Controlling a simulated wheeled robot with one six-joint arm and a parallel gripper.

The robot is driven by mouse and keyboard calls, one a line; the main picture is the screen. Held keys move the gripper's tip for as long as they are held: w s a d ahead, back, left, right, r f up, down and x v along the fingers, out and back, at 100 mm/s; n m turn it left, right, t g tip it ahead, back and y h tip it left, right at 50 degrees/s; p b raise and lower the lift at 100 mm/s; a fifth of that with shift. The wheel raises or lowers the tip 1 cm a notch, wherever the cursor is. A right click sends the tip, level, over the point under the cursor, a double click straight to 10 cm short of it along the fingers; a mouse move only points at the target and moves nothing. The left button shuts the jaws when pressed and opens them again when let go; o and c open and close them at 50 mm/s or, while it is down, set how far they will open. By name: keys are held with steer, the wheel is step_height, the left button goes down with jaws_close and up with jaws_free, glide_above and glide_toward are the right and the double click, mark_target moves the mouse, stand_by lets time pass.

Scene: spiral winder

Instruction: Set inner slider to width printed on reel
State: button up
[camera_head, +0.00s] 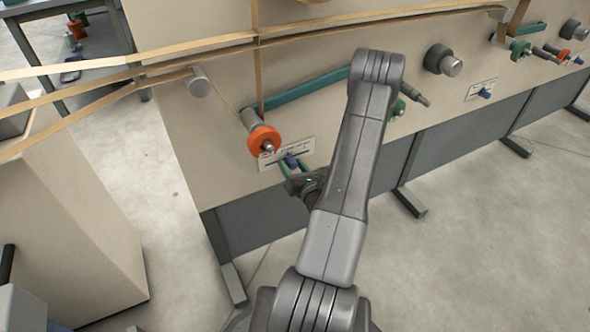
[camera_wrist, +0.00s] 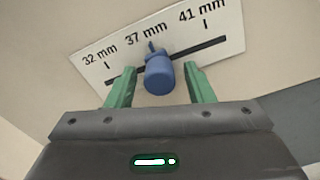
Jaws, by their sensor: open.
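A white scale plate (camera_wrist: 88,60) with marks for 32 mm, 37 mm and 41 mm fills the top of the wrist view. A blue slider knob (camera_wrist: 158,76) sits in its dark slot, with its pointer at about the 37 mm mark. My gripper (camera_wrist: 161,80) is open, with one green finger on each side of the knob and gaps between. In the head view, my gripper (camera_head: 291,167) is at the same plate (camera_head: 270,161) and knob (camera_head: 290,158), below an orange-flanged reel (camera_head: 263,139). No width on the reel is legible.
A second scale plate (camera_head: 474,93) with a blue knob (camera_head: 485,94) is farther right on the beige machine panel. A teal arm (camera_head: 310,88) and tan paper strips (camera_head: 190,46) run above my gripper. A beige block (camera_head: 80,215) stands at left.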

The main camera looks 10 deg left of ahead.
steer(key=p+v, duration=0.1)
steer(key=v, duration=1.2)
steer(key=shift+s+d, duration=0.25)
steer(key=shift+s, duration=0.1)
steer(key=b+x, duration=0.1)
steer(key=x, duration=1.3)
steer(key=shift+s+a, duration=0.1)
steer(key=shift+s, duration=0.05)
steer(key=shift+s+r, duration=0.1)
